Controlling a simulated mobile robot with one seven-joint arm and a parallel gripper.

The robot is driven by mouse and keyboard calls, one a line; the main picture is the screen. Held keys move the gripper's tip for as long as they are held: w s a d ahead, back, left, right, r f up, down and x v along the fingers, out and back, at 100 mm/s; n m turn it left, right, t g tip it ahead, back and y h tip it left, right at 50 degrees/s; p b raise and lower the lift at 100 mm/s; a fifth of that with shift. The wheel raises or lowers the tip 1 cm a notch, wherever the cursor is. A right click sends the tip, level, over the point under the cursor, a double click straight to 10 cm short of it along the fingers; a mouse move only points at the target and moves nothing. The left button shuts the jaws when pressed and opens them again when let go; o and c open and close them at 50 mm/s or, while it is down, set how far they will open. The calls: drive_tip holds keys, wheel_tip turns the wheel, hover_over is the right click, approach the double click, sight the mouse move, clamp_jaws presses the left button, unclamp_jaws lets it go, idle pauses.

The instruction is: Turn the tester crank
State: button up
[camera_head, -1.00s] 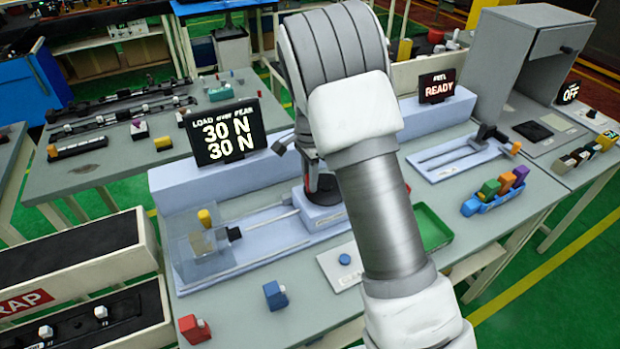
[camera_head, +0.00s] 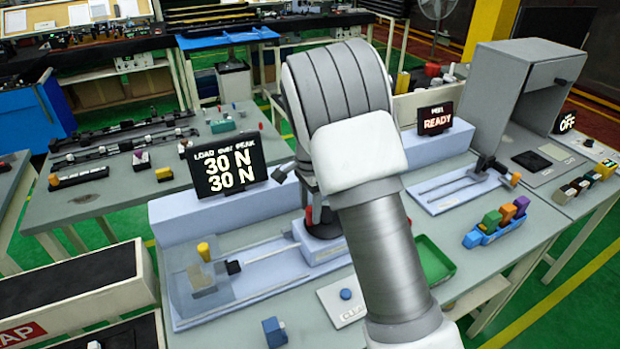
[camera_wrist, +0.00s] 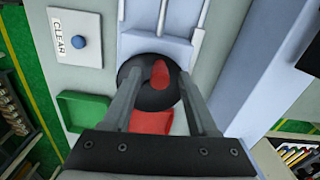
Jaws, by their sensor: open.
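The tester (camera_head: 262,279) is a pale blue bench unit with a clear guard at its left end. Its display (camera_head: 226,164) reads "LOAD over PEAK 30 N 30 N". In the wrist view the crank's dark round disc (camera_wrist: 150,88) carries a red knob (camera_wrist: 160,73). My gripper (camera_wrist: 157,98) is open, its two fingers on either side over the disc, with the red knob beyond and between the tips. I cannot tell whether the fingers touch anything. In the head view my arm hides most of the crank and the gripper.
A blue button on the CLEAR plate (camera_head: 335,312) and a green tray (camera_head: 432,262) sit near the tester. A second station shows READY (camera_head: 436,118). A blue holder with coloured blocks (camera_head: 496,232) stands at right. A blue block (camera_head: 274,332) lies in front.

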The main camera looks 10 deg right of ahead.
wheel_tip(320, 180, up, 16)
idle(0.3)
drive_tip(key=s+d+r+n+t+y, duration=0.1)
drive_tip(key=s+d+r+n, duration=0.2)
drive_tip(key=s, duration=0.4)
drive_tip(key=s+d+r+n+t, duration=0.1)
drive_tip(key=s+r+n+t, duration=0.15)
drive_tip(key=s+r, duration=0.35)
drive_tip(key=s+d+f+n+t, duration=0.1)
drive_tip(key=s+n, duration=0.3)
drive_tip(key=s, duration=0.4)
drive_tip(key=s+f+n+t+h, duration=0.1)
drive_tip(key=s+f+n, duration=0.2)
drive_tip(key=s, duration=0.6)
drive_tip(key=shift+d+n, duration=0.35)
drive_tip(key=shift+n, duration=0.1)
drive_tip(key=shift+r, duration=0.1)
